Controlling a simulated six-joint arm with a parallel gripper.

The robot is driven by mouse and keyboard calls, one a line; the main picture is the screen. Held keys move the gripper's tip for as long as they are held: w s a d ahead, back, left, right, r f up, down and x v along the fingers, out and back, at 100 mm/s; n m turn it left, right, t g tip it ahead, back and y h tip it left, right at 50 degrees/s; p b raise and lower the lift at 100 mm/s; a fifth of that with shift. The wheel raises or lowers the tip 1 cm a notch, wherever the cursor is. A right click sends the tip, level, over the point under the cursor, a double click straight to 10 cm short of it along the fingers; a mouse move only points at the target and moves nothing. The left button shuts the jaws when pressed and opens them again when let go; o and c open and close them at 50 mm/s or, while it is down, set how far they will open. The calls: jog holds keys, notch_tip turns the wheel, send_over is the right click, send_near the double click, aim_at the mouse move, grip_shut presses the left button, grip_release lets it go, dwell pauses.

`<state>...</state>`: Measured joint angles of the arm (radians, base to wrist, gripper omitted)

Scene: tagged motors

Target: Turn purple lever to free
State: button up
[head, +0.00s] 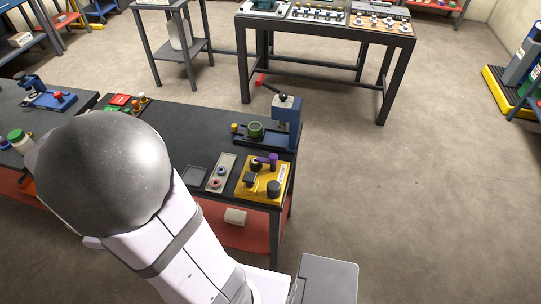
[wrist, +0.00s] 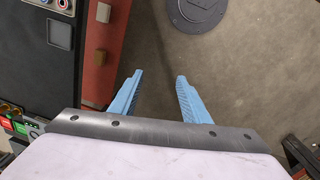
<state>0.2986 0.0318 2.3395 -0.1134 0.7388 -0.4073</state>
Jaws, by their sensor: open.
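The purple lever (head: 266,160) sits on a yellow box (head: 251,190) at the right end of the near dark bench, in the head view. Its purple handle lies roughly flat, pointing across the top of the box. Black knobs stand beside it on the same box. Any marking for the free position is too small to read. My gripper (wrist: 160,76) shows in the wrist view with two blue fingers apart and nothing between them, above bare floor beside the bench. The lever is out of the wrist view. My arm hides the gripper in the head view.
A blue press-like machine (head: 287,115) with a red-tipped handle stands behind the yellow box. A pale panel with round buttons (head: 220,172) lies to its left. The bench's red lower shelf (wrist: 104,45) is left of my fingers. The floor right of the bench is clear.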

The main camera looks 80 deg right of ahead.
jog(key=d+f+n, duration=0.1)
jog(key=d+n, duration=0.1)
jog(key=d, duration=1)
jog(key=n+g+h+b, duration=0.2)
jog(key=n+g+b, duration=0.1)
jog(key=n, duration=0.2)
send_near(273, 156)
jog(key=shift+p+x, duration=0.85)
jog(key=shift+x, duration=3.1)
jog(key=shift+a, duration=0.1)
jog(key=c, duration=1)
